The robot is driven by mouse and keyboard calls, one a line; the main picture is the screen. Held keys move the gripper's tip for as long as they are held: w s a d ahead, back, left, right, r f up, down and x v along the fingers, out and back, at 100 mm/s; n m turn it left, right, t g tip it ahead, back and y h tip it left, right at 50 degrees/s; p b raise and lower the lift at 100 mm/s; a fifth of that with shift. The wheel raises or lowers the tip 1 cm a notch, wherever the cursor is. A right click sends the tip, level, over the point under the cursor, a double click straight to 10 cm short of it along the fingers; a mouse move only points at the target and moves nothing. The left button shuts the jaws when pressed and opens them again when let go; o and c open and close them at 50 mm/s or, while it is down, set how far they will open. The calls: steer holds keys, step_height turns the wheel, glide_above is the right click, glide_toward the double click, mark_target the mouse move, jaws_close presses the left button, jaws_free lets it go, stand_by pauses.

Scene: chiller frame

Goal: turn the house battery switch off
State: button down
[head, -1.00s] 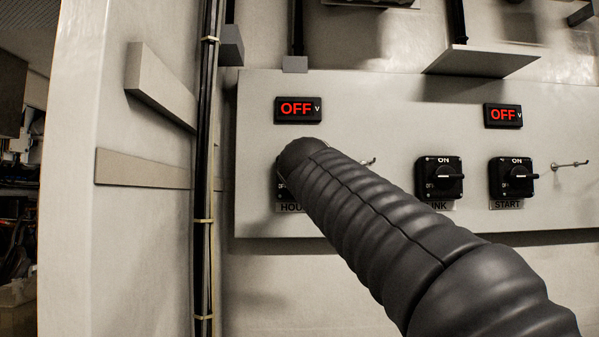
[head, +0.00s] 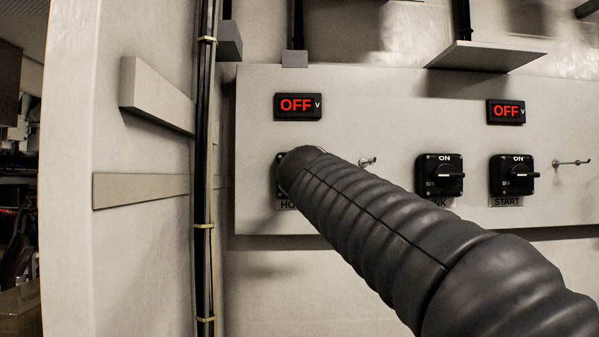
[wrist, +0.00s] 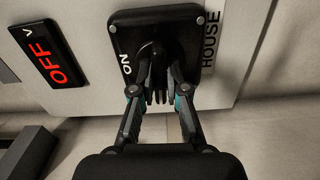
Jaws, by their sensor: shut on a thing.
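The house battery switch is a black square unit with a rotary knob. In the wrist view its black plate (wrist: 190,20) has ON printed on the left and a HOUSE label (wrist: 210,38) on the right. My gripper (wrist: 161,78) is shut on the knob (wrist: 156,50), one finger on each side of it. The OFF mark of this switch is hidden, and the knob's exact angle is hard to tell. In the head view my arm covers most of the switch (head: 281,186). The display above it (head: 298,106) reads OFF in red; it also shows in the wrist view (wrist: 50,55).
To the right on the same panel (head: 400,110) are a switch labelled with a partly hidden name (head: 440,176) and a START switch (head: 514,175). A second display (head: 506,111) reads OFF. Small metal pegs (head: 572,162) stick out. Black vertical cables (head: 204,150) run at left.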

steer(key=shift+n, duration=0.4)
steer(key=c, duration=1.2)
jaws_free()
steer(key=s, duration=1.2)
